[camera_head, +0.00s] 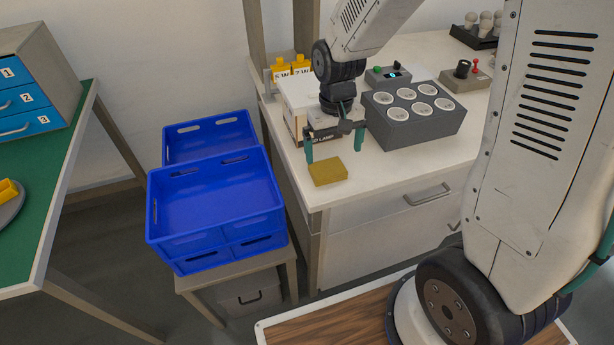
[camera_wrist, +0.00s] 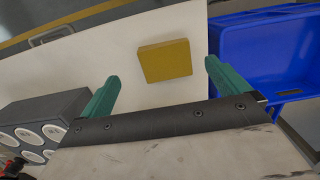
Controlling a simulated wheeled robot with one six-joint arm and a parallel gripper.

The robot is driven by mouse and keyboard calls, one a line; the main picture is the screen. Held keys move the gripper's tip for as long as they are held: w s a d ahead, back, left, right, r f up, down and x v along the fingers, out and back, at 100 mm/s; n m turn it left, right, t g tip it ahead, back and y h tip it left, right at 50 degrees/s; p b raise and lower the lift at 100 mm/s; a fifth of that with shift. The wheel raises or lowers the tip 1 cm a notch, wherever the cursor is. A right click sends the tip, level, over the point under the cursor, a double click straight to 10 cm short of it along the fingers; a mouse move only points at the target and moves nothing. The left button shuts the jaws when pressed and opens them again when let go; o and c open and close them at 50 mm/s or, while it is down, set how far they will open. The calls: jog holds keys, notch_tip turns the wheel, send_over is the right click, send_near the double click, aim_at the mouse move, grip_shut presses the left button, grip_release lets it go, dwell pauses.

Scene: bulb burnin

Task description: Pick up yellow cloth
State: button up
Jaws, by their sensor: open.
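The yellow cloth (camera_head: 328,171) is a small, flat, square pad. It lies on the white counter top near its front left corner. In the wrist view the cloth (camera_wrist: 165,61) is beyond the fingertips, between their lines and a little above centre. My gripper (camera_head: 334,149) is above the counter, with its two green fingers pointing down near the cloth. In the wrist view my gripper (camera_wrist: 161,72) is open and nothing is between its fingers. The fingers look apart from the cloth.
A grey block with several round sockets (camera_head: 421,134) stands right of the gripper. A white lamp box (camera_head: 294,112) is close behind it. Blue crates (camera_head: 215,198) stand on a low stand left of the counter. The counter front right of the cloth (camera_head: 376,178) is clear.

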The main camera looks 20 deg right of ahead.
aim_at(327, 166)
jog(key=shift+w+a+r+t, duration=0.2)
jog(key=shift+w+a+t, duration=0.15)
jog(key=shift+w, duration=0.3)
jog(key=shift+w+d+f, duration=0.1)
jog(key=shift+f, duration=0.1)
jog(key=f, duration=0.7)
jog(key=shift+w+f, duration=0.15)
jog(key=shift+w, duration=0.05)
jog(key=c, duration=1)
